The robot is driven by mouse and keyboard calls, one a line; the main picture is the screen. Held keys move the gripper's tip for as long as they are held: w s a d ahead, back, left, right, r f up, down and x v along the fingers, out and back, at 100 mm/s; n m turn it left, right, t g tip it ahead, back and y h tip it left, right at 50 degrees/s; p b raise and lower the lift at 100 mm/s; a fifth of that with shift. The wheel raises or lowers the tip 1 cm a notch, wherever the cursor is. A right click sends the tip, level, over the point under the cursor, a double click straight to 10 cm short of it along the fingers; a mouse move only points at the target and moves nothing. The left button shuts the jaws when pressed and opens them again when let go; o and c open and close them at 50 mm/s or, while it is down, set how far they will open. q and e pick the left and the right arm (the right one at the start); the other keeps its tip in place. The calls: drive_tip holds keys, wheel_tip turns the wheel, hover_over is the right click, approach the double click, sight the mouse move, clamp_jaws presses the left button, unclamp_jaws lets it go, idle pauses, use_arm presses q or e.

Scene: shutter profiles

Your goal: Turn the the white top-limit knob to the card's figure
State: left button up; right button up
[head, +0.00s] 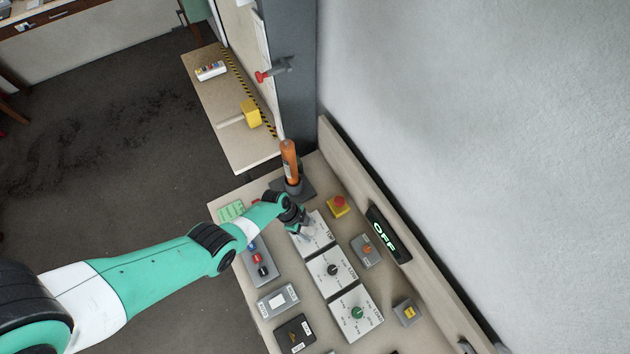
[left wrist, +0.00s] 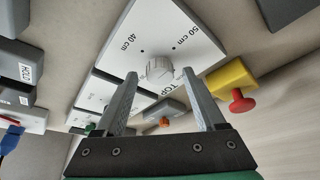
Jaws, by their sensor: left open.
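The white top-limit knob (left wrist: 160,68) sits on a white dial plate (left wrist: 185,35) marked TOP, with 40 cm and 50 cm showing. In the head view the plate (head: 318,240) shows, but my left gripper (head: 300,228) hides the knob. In the left wrist view my left gripper (left wrist: 159,76) is open, with one fingertip on each side of the knob in the picture. I cannot tell whether they touch it. The knob's pointing direction is unclear. A green card (head: 232,210) lies at the bench's left edge, its writing too small to read. My right gripper is not in view.
Two more dial plates lie below, with a black knob (head: 333,270) and a green knob (head: 357,312). A yellow box with a red button (head: 338,205) is right of the top plate. An orange-handled tool (head: 290,160) stands behind. A display (head: 387,234) reads OFF.

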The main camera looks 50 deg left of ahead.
use_arm(q)
drive_tip(key=shift+f, duration=0.1)
drive_tip(key=shift+c, duration=0.4)
clamp_jaws()
drive_tip(key=shift+n, duration=0.3)
drive_tip(key=n, duration=0.2)
drive_tip(key=n+t+y+p, duration=0.1)
drive_tip(key=n, duration=0.1)
drive_tip(key=shift+s+d+y, duration=0.1)
drive_tip(key=shift+d+y, duration=0.05)
drive_tip(key=shift+y, duration=0.15)
drive_tip(key=n, duration=0.2)
drive_tip(key=n+t+y+p, duration=0.1)
drive_tip(key=n, duration=0.2)
drive_tip(key=shift+d+y, duration=0.15)
drive_tip(key=shift+y, duration=0.15)
drive_tip(key=n+y, duration=0.1)
drive_tip(key=n, duration=0.2)
drive_tip(key=shift+d+f+n, duration=0.1)
drive_tip(key=shift+n, duration=0.2)
drive_tip(key=n+g+y+b, duration=0.1)
drive_tip(key=n+y+b, duration=0.1)
drive_tip(key=n, duration=0.2)
drive_tip(key=shift+n, duration=0.3)
